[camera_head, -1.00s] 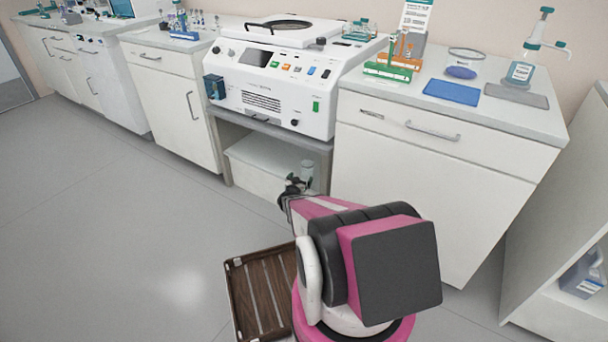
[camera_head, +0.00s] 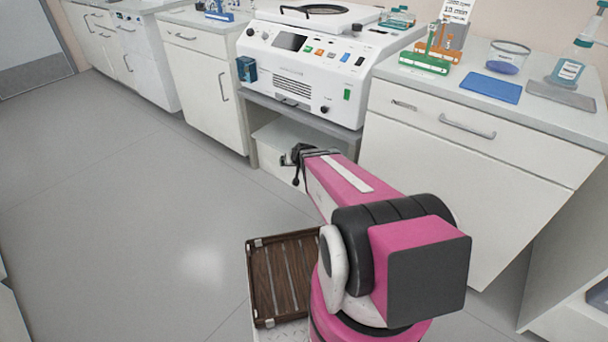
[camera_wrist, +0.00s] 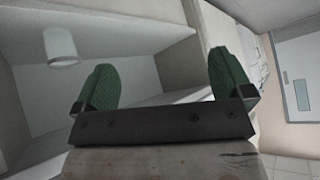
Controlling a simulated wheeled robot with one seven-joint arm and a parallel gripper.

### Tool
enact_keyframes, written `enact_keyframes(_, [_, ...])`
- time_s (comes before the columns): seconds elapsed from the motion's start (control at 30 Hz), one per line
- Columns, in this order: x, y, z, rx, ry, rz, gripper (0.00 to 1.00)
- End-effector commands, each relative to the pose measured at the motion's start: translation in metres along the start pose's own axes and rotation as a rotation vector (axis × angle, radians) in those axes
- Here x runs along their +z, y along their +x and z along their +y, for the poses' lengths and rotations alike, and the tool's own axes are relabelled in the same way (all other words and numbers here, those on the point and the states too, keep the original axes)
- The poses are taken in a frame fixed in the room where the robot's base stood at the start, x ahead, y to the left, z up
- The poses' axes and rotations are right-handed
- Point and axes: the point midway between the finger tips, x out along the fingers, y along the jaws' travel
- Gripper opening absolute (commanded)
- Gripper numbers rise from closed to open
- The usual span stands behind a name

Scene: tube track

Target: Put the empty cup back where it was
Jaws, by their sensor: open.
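A pale cylindrical cup (camera_wrist: 60,46) shows at the upper left of the wrist view, inside a white-walled space that looks like the shelf under the machine. It stands apart from my gripper, beyond the left finger. My gripper (camera_wrist: 164,80) is open, with nothing between its green fingers. In the head view my gripper (camera_head: 297,164) is small and dark at the end of my pink arm, in front of the low shelf opening. The cup cannot be made out there; my arm covers part of that space.
A white machine (camera_head: 310,65) stands on a grey stand (camera_head: 290,108) above the shelf space. A counter (camera_head: 540,115) at right holds a blue mat (camera_head: 490,89), a glass dish (camera_head: 507,58) and a green rack (camera_head: 425,63). The floor (camera_head: 120,200) at left is clear.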

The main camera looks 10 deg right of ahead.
Motion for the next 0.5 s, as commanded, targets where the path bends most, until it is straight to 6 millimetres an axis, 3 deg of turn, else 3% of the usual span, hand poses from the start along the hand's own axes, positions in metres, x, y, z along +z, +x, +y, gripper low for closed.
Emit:
enact_keyframes(0.03, [0.010,-0.027,-0.008,-0.009,-0.016,-0.080,0.98])
enact_keyframes(0.3, [0.059,-0.134,-0.017,0.057,-0.054,-0.507,0.98])
enact_keyframes(0.5, [0.077,-0.181,-0.013,0.129,-0.051,-0.673,0.98])
